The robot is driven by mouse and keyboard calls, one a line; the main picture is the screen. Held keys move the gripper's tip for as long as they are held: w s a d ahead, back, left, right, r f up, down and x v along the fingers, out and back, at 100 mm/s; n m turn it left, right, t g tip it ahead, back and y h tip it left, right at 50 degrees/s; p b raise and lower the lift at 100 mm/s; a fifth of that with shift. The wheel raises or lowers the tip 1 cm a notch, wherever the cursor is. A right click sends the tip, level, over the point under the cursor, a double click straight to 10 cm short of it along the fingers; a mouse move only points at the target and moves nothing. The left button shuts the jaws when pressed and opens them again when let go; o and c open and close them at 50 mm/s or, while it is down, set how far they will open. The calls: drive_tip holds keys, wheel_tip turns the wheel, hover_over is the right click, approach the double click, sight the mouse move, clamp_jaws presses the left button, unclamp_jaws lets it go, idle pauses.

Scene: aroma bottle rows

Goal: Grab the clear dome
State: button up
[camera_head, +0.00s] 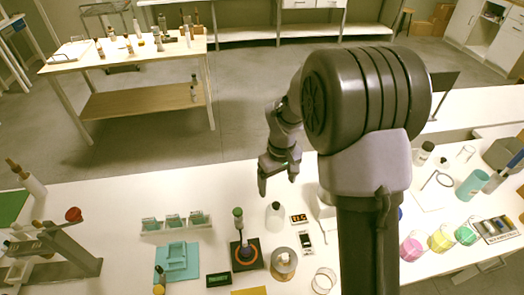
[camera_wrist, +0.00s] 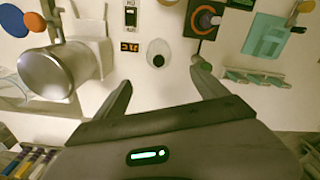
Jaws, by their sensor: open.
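My gripper (camera_head: 277,180) is open and empty, above the back edge of the near table. In the wrist view, its two fingers (camera_wrist: 161,76) stand apart with nothing between them. My arm hides that area in the head view. A clear glass vessel (camera_head: 323,281) stands at the table's front, well away from my gripper.
A dark stand with an orange ring (camera_head: 246,254), a round grey pot (camera_head: 283,263) and a small rack (camera_head: 175,222) are close by. Colored beakers (camera_head: 440,238) stand right. Bare tabletop (camera_head: 130,200) lies at back left.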

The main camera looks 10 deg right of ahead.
sight(276, 204)
drive_tip(key=shift+n, duration=0.3)
wheel_tip(276, 204, down, 15)
drive_tip(key=b, duration=0.4)
drive_tip(key=shift+w+d+r, duration=0.1)
drive_tip(key=shift+w+r, duration=0.05)
wheel_tip(276, 204, down, 5)
drive_tip(key=shift+f+b, duration=0.1)
drive_tip(key=shift+b, duration=1.05)
drive_tip(key=c, duration=1.5)
